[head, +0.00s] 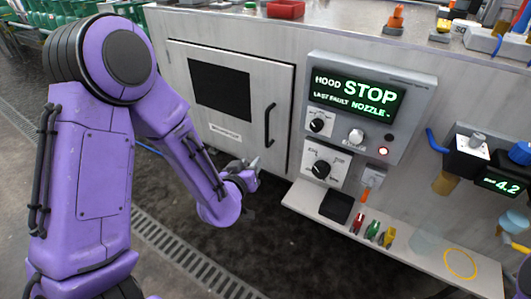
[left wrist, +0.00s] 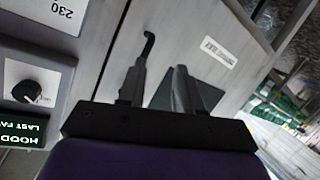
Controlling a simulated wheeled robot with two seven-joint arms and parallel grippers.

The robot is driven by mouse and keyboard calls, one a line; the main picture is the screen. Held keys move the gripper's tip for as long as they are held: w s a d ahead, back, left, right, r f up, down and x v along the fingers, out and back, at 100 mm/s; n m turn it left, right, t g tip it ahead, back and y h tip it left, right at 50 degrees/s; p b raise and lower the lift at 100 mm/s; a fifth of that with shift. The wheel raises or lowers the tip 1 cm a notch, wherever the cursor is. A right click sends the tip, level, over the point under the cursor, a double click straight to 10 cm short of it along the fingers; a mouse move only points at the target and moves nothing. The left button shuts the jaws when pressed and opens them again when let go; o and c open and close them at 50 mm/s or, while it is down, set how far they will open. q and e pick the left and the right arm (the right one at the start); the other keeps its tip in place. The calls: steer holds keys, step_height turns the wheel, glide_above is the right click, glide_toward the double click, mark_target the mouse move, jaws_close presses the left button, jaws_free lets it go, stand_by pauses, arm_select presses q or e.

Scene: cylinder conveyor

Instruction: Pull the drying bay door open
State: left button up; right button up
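The drying bay door (head: 255,80) is a pale grey panel with a dark window (head: 219,90) and a white label, set in the bench front. It looks shut. Its black vertical bar handle (head: 268,125) is on the door's right side. My left gripper (head: 250,166) is below and slightly left of the handle, in front of the door's lower right part. In the left wrist view my left gripper (left wrist: 160,68) has its two fingers apart with nothing held. The handle (left wrist: 148,46) shows beyond the left finger, which hides part of it. I cannot tell whether they touch. My right gripper is not in view.
Right of the door is a control panel (head: 400,73) reading STOP, with knobs and a red light. Below it a shelf (head: 440,255) juts out, holding a black block (head: 337,206) and small coloured items. The dark floor before the door is clear, with a drain grate (head: 170,246).

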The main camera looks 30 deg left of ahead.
mark_target(266, 126)
arm_select(q)
step_height(266, 126, up, 6)
steer(key=w+m+t, duration=0.2)
steer(key=m+t, duration=0.2)
steer(key=w, duration=0.3)
steer(key=w+a, duration=0.1)
steer(key=w, duration=0.3)
steer(key=w+b, duration=0.1)
steer(key=w, duration=0.2)
steer(key=shift+w+a+f, duration=0.2)
steer(key=shift+w+f, duration=0.1)
jaws_close()
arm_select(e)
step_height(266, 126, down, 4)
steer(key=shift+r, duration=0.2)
